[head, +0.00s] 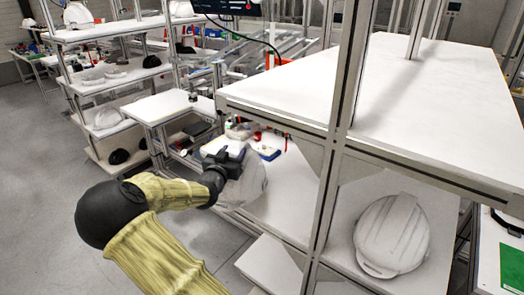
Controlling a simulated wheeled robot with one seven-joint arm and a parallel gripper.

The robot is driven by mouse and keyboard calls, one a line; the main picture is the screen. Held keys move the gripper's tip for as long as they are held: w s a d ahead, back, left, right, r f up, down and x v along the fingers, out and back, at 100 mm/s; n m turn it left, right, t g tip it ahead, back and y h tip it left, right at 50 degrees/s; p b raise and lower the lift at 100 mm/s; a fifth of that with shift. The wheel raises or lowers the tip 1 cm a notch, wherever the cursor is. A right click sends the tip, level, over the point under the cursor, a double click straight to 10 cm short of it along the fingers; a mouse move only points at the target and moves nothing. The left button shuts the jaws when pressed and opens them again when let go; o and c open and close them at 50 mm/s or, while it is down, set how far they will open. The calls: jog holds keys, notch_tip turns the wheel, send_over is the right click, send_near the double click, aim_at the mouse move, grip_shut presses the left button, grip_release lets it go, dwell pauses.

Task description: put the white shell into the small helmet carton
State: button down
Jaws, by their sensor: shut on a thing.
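My gripper (228,160) is at the picture's centre-left, at the end of my arm in its yellow sleeve. It is shut on a white shell (250,184), which hangs at the near edge of the lower white worktop. I cannot tell whether the shell touches the worktop. The gripper and wrist hide part of the shell. Another white shell (391,235) rests on the lower surface at right, behind a metal post, apart from my gripper. I cannot make out a small helmet carton in this view.
A metal post (335,150) and the upper white shelf (430,95) stand right of my gripper. Small coloured items and bins (268,152) lie behind it. A side table (165,105) and a rack with shells (108,118) are at left. The grey floor at left is clear.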

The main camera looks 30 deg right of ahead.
jog(key=shift+w+a+f+n+t+y+b, duration=0.65)
jog(key=shift+w+a+f+n+t+y, duration=0.35)
jog(key=shift+a, duration=3.15)
jog(key=shift+w+a+f+n+t+y+b, duration=0.8)
jog(key=shift+a+f+y, duration=0.4)
jog(key=shift+a, duration=2.95)
jog(key=s+f+n+t+y+p, duration=0.1)
jog(key=s+f+n+y+p, duration=0.1)
jog(key=s+f, duration=0.6)
jog(key=s+d+f+n+t+y+p, duration=0.1)
jog(key=s+f+n+y+p, duration=0.2)
jog(key=f, duration=0.9)
jog(key=s+y+p, duration=0.2)
jog(key=s+y, duration=0.1)
jog(key=s, duration=0.1)
jog(key=shift+s+f+n+y, duration=0.3)
jog(key=shift+s+f, duration=0.05)
jog(key=shift+f, duration=0.05)
